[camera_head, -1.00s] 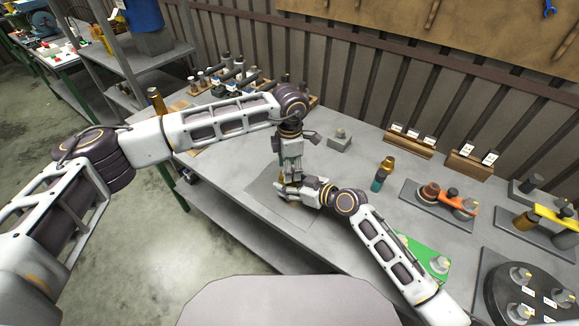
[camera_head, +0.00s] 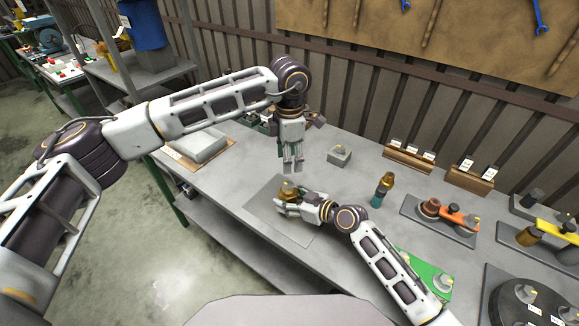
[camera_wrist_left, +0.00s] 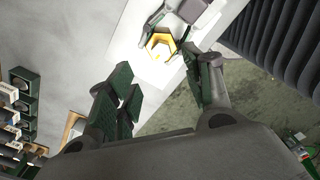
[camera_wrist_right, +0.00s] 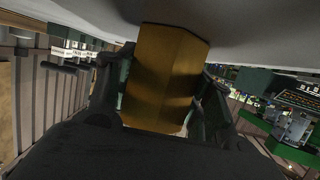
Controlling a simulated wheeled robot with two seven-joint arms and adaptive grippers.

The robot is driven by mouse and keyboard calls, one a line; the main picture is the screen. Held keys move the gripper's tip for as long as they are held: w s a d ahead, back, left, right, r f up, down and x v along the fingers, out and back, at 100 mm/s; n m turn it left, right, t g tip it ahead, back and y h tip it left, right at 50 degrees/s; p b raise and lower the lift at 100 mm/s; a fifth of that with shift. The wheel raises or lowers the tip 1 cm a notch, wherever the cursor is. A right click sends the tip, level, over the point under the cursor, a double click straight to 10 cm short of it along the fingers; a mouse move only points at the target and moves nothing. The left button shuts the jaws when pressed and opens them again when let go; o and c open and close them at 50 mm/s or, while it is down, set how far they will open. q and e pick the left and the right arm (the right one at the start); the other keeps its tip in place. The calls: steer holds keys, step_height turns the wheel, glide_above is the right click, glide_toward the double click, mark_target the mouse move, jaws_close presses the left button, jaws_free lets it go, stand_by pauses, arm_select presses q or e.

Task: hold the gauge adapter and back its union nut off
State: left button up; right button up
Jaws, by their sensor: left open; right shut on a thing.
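The brass gauge adapter (camera_head: 288,190) stands in my right gripper (camera_head: 284,205) above the grey mat. My right gripper is shut around it, and in the right wrist view its hex-sided brass body (camera_wrist_right: 165,80) sits between the fingers. In the left wrist view its top shows as a yellow hex ring (camera_wrist_left: 161,44). I cannot tell the union nut apart from the body. My left gripper (camera_head: 292,168) is open and empty, pointing down above the adapter and apart from it. In the left wrist view my left fingers (camera_wrist_left: 164,88) are spread wide with nothing between them.
A grey mat (camera_head: 262,205) lies under the adapter. A grey block (camera_head: 340,155) stands behind it. A teal and brass fitting (camera_head: 383,188) stands to the right. An orange-handled fixture (camera_head: 458,217) and a green plate (camera_head: 432,270) are further right. A tray (camera_head: 195,145) lies left.

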stand_by(0.3)
steer(key=o, duration=1.5)
steer(key=shift+s+d, duration=0.1)
steer(key=shift+d, duration=0.05)
steer(key=shift+v, duration=5.7)
steer(key=shift+r, duration=0.1)
steer(key=shift+s+d, duration=0.1)
